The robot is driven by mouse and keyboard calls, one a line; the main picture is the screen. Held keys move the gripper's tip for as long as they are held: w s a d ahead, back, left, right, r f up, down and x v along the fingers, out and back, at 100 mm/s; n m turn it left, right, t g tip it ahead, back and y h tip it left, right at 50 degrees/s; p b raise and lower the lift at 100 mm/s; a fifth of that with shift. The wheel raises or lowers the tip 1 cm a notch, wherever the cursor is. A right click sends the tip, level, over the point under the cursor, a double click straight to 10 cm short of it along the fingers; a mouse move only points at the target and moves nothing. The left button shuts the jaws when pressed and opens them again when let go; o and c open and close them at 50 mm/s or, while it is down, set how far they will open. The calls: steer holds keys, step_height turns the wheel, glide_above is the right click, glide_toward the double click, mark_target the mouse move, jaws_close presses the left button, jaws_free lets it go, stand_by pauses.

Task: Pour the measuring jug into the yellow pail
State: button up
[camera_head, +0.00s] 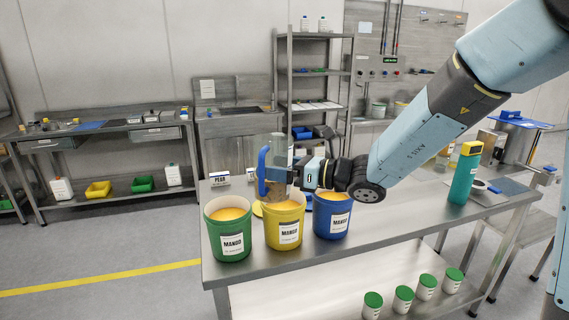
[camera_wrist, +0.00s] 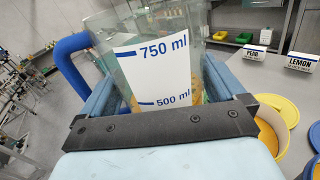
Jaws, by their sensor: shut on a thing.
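The measuring jug (camera_head: 279,152) is clear with a blue handle (camera_head: 262,172) on its left and some yellowish contents low inside. It looks about upright. My gripper (camera_head: 297,175) is shut on the jug from the right side. In the wrist view the jug (camera_wrist: 150,55) stands between my fingers (camera_wrist: 157,105), with its 750 ml and 500 ml marks facing me. The yellow pail (camera_head: 285,235), labelled MANGO, stands on the steel table with orange contents. The jug's base overlaps the pail's back rim in the head view; its exact height above it cannot be told.
A green pail (camera_head: 230,240) stands left of the yellow pail and a blue pail (camera_head: 332,220) right, both close. A teal bottle (camera_head: 464,178) stands farther right on the table. PEAR (camera_head: 220,179) and LEMON (camera_wrist: 301,62) signs stand behind. White tubs with green lids (camera_head: 404,298) sit below.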

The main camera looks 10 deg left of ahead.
steer(key=shift+f+m, duration=1.7)
steer(key=shift+f, duration=0.2)
steer(key=shift+w+f+m+g+h, duration=0.25)
steer(key=shift+f+m, duration=0.4)
steer(key=shift+m, duration=0.3)
steer(key=shift+w+f+m+g+h, duration=0.15)
steer(key=shift+w+f+m, duration=0.1)
steer(key=shift+f+m, duration=0.55)
steer(key=m, duration=0.1)
steer(key=w+m, duration=0.1)
steer(key=shift+w+r+m, duration=0.2)
steer(key=shift+r+m, duration=0.1)
steer(key=shift+m, duration=0.05)
steer(key=m, duration=0.2)
steer(key=shift+w+r+m+g, duration=0.15)
steer(key=shift+w+m+g, duration=0.05)
steer(key=shift+m+g, duration=0.2)
steer(key=m, duration=0.1)
steer(key=w+m, duration=0.1)
steer(key=shift+m+g, duration=0.3)
steer(key=shift+m, duration=0.1)
steer(key=shift+w+a+m, duration=0.1)
steer(key=shift+w+m, duration=0.55)
steer(key=shift+m, duration=0.55)
